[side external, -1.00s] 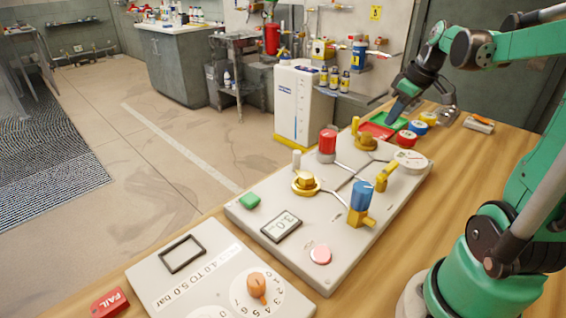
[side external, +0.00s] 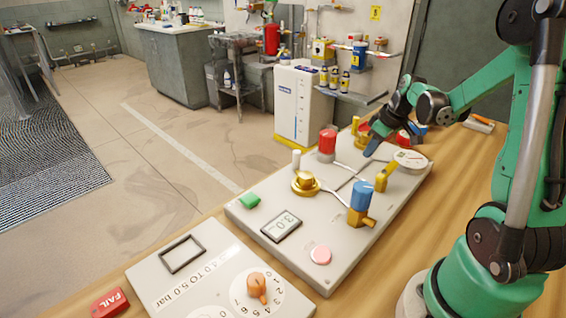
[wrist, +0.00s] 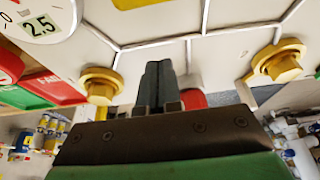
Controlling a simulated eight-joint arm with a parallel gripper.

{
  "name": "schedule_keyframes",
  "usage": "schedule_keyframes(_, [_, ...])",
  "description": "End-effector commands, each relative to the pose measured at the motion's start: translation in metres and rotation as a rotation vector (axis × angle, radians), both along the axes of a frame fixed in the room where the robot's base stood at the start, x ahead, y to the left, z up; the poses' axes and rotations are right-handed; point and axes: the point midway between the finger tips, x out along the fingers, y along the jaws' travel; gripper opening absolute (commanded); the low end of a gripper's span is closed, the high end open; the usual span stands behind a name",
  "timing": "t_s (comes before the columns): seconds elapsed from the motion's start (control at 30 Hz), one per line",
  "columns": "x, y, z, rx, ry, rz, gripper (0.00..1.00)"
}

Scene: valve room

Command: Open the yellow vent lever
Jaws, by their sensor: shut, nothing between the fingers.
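A yellow lever (side external: 382,178) stands up from the pale valve panel (side external: 300,238), beside the round gauge (side external: 410,160). A second yellow fitting with a blue cap (side external: 360,196) stands nearer the camera. I cannot tell for certain which is the vent lever. My gripper (side external: 368,153) is shut and empty, low over the far part of the panel, behind and left of the upright lever and apart from it. In the wrist view its closed dark fingers (wrist: 158,66) point at the panel's pipe lines. A yellow patch (wrist: 138,3) shows at the top edge, mostly cut off.
Brass hex knobs (wrist: 100,85) (wrist: 275,65) flank the fingers in the wrist view. A red knob (side external: 327,144), a white peg (side external: 296,159) and a brass knob (side external: 305,183) stand on the panel. A display (side external: 282,226) reads about 3.0.

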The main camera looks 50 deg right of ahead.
Motion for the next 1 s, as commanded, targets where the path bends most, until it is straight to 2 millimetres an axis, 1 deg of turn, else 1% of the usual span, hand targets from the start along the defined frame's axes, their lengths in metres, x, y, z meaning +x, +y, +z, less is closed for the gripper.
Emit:
schedule_keyframes(0.1, [-0.017, 0.0, -0.001, 0.001, 0.0, -0.005, 0.0])
schedule_keyframes(0.2, [-0.028, 0.0, -0.001, 0.001, 0.0, -0.004, 0.0])
schedule_keyframes(0.33, [-0.037, 0.0, -0.001, 0.001, 0.0, -0.002, 0.0])
schedule_keyframes(0.77, [-0.04, 0.0, -0.001, 0.0, 0.0, -0.001, 0.0])
schedule_keyframes(1.0, [-0.042, 0.0, -0.001, 0.001, 0.0, -0.044, 0.0])
